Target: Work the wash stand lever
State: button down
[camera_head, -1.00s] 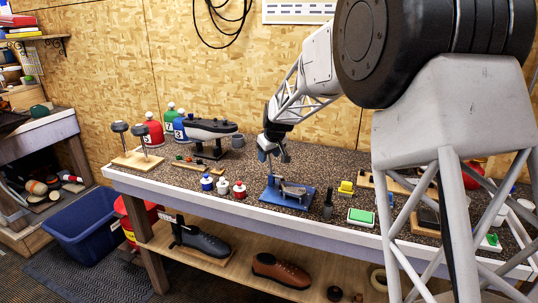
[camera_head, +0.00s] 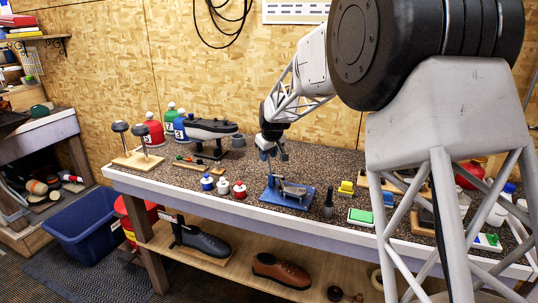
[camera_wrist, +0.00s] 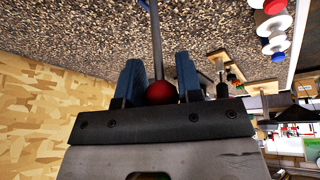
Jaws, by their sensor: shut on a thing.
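The wash stand is a blue base (camera_head: 299,203) with a grey metal part on top, near the front edge of the bench in the head view. In the wrist view the lever shows as a thin grey rod (camera_wrist: 156,40) ending in a red ball knob (camera_wrist: 161,92). My gripper (camera_wrist: 160,80) has its blue fingers on either side of the knob and is shut on it. In the head view my gripper (camera_head: 268,155) is above and behind the blue base, and the knob is hidden there.
Small red, white and blue bottles (camera_head: 222,185) stand left of the stand. A black machine (camera_head: 210,130) stands behind on the left.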

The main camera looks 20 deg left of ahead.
jog(key=a+f+h, duration=0.2)
jog(key=h, duration=0.2)
jog(key=a+f+n+h, duration=0.1)
jog(key=a+f+h, duration=0.1)
jog(key=a+h, duration=0.1)
jog(key=a+f+h, duration=0.2)
jog(key=h, duration=0.3)
jog(key=shift+a+f+n, duration=0.15)
jog(key=shift+n, duration=0.15)
jog(key=shift+a+f, duration=0.15)
jog(key=shift+f, duration=1)
jog(key=c, duration=0.9)
grip_release()
jog(key=shift+r, duration=0.1)
jog(key=shift+v, duration=3.85)
